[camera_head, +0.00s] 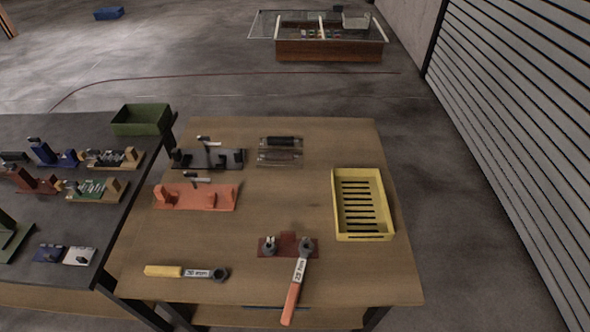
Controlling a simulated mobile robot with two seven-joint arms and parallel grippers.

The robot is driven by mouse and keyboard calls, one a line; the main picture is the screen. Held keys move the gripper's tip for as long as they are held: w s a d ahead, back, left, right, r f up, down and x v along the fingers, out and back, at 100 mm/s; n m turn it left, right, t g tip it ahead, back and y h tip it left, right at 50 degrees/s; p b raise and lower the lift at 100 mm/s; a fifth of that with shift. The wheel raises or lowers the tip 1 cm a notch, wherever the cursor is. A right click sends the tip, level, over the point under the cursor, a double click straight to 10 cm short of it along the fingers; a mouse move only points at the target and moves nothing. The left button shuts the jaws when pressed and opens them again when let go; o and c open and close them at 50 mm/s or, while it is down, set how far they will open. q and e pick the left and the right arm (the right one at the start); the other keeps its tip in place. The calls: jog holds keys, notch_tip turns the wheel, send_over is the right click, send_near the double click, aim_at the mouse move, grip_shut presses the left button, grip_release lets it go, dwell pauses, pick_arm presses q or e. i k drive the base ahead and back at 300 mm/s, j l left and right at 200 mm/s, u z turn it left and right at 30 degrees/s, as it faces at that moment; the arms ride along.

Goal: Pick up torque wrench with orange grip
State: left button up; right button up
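The torque wrench with the orange grip (296,286) lies near the front of the wooden table. Its head rests at a small dark red fixture (287,240), on the fixture's right side. Its handle points toward me, slightly left, and the orange grip end reaches past the table's front edge. A label on its shaft reads about 29 mm. A second wrench with a yellow grip (165,270), labelled 30 mm, lies flat at the table's front left. Neither of my grippers shows in this view.
A yellow slotted crate (335,205) stands on the table's right side. An orange fixture (195,197) and a black fixture (180,160) stand at left. A dark table (60,215) with several fixtures adjoins on the left. The middle of the wooden table (260,200) is clear.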

aim_at(293, 296)
jog(key=j+z, duration=0.6)
jog(key=j, duration=0.2)
jog(key=k+j+z, duration=0.25)
jog(key=j, duration=0.15)
jog(key=k+j+z, duration=0.2)
jog(key=j, duration=0.15)
jog(key=i+j+z, duration=0.1)
jog(key=j, duration=0.35)
jog(key=i+j+z, duration=0.1)
jog(key=j, duration=0.4)
